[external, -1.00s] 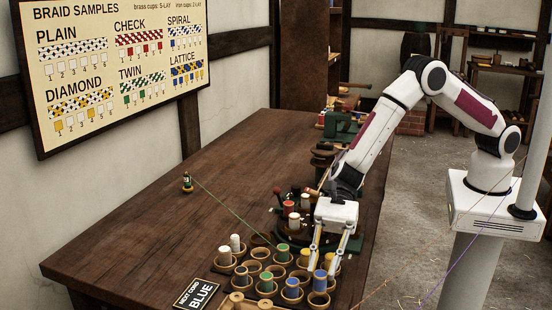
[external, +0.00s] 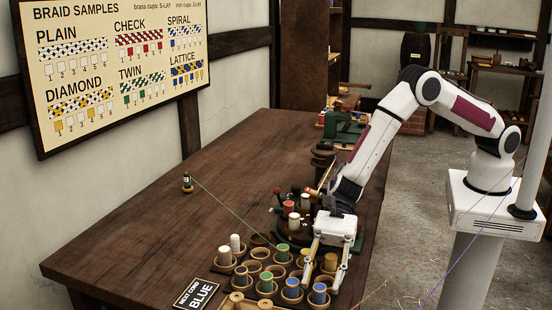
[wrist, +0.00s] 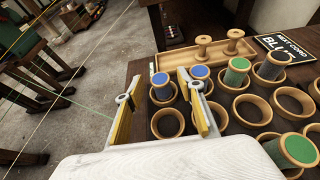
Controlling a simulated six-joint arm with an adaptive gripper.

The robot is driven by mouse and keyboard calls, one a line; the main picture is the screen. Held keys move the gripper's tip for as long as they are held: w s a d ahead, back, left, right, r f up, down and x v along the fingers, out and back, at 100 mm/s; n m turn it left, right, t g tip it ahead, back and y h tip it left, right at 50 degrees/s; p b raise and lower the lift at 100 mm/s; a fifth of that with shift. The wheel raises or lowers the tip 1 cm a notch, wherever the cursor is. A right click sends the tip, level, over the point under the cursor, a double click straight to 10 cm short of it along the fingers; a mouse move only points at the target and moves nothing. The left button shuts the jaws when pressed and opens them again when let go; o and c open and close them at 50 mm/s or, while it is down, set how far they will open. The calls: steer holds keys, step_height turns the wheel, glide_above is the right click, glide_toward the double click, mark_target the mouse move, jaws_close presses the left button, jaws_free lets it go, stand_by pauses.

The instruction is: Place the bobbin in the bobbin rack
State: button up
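My gripper (external: 320,287) is open, its two fingers low over the cups at the table's near right. Its fingertips also show in the wrist view (wrist: 159,75), one on each side of a blue-topped bobbin (wrist: 160,79), without visibly closing on it. The same bobbin shows between the fingers in the external view (external: 319,292). A second blue-topped bobbin (wrist: 200,72) stands just outside the other finger. A shallow wooden tray (wrist: 170,63) holds two bare wooden spools (wrist: 204,45). I cannot tell whether the tray or the group of round cups (wrist: 167,123) is the rack.
Green-topped (wrist: 300,149) and white bobbins (external: 235,243) stand in nearby cups; several cups are empty. A card (external: 199,294) reads "NEXT CORD BLUE". A dark carousel (external: 293,240) with bobbins lies behind my gripper. A green cord (external: 228,208) crosses the table. The table's left side is mostly clear.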

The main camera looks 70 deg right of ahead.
steer(key=shift+r, duration=0.1)
stand_by(0.3)
steer(key=shift+d+r, duration=0.25)
steer(key=shift+d, duration=0.15)
steer(key=v, duration=1.1)
steer(key=shift+d, duration=0.1)
stand_by(0.4)
